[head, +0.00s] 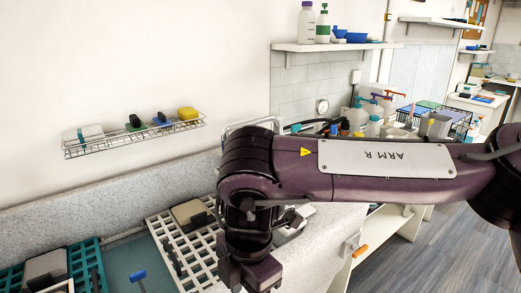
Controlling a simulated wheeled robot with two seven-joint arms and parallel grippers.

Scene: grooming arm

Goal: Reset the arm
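My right arm (390,163), dark purple with a grey plate reading "ARM R" upside down, comes in from the right edge across the picture. It bends down at a thick dark joint (248,165). My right gripper (250,272) hangs below it at the bottom edge, in front of a white grid rack (163,229). Its fingertips are not clearly visible, so I cannot tell whether it is open or holds anything. My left arm and gripper are not in view.
A wire shelf (140,140) with a yellow sponge (187,113) hangs on the left wall. A teal rack (85,262) stands at the lower left. Bottles and a wire basket crowd the counter behind my arm. Wooden floor (410,245) is clear at right.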

